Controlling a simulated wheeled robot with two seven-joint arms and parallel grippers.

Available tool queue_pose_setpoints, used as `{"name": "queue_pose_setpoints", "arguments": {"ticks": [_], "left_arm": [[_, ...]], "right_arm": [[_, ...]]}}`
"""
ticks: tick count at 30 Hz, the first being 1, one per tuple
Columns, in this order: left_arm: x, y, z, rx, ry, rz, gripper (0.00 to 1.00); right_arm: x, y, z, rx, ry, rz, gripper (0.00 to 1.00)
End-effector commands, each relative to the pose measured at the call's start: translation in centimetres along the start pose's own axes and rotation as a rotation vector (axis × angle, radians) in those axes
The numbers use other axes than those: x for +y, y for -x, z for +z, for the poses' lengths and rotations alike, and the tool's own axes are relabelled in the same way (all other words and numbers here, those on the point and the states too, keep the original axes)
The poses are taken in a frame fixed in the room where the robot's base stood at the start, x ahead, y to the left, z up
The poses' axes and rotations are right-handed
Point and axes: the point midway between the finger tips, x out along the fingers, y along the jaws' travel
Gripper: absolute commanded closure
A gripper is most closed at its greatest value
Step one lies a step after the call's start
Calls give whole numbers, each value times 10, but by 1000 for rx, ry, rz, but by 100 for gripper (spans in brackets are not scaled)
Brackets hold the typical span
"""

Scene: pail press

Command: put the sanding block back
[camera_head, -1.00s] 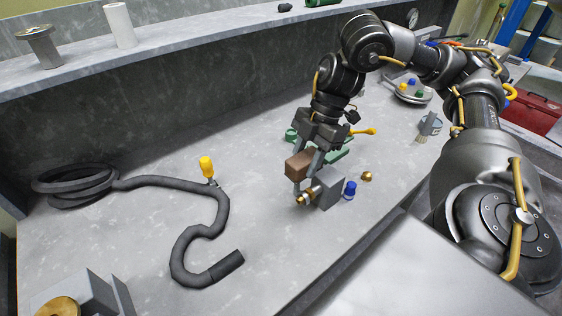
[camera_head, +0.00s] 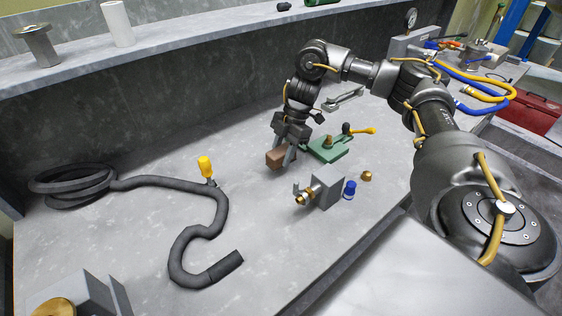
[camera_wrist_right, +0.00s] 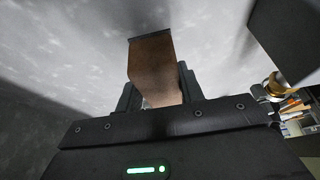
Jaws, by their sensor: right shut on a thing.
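The brown sanding block (camera_head: 275,158) is between the fingers of my right gripper (camera_head: 282,157), near the middle of the bench in the head view. In the right wrist view the block (camera_wrist_right: 152,70) sticks out from between the two dark fingers (camera_wrist_right: 158,92), which are shut on it. A dark layer edges its far end. I cannot tell whether the block touches the bench top. My left gripper is not in view.
A grey block with a brass fitting (camera_head: 327,187) and a blue cap (camera_head: 350,188) stand to the front right. A green plate (camera_head: 328,149) lies right of the gripper. A black hose (camera_head: 222,215) and yellow-handled tool (camera_head: 206,168) lie left. Bench between is clear.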

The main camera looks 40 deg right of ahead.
Motion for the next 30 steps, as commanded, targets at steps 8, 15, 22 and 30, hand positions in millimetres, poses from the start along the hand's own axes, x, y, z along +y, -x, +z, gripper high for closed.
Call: {"name": "queue_pose_setpoints", "arguments": {"ticks": [8, 15, 22, 30], "left_arm": [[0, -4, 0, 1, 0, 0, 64], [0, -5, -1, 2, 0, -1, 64], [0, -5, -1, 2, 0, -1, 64], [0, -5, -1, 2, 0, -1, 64]], "right_arm": [[4, -22, 11, 1, -2, -4, 84], [5, -34, 16, 1, -1, 0, 84], [5, -34, 16, 0, -1, 0, 84], [5, -36, 17, 0, 0, 0, 40]]}}
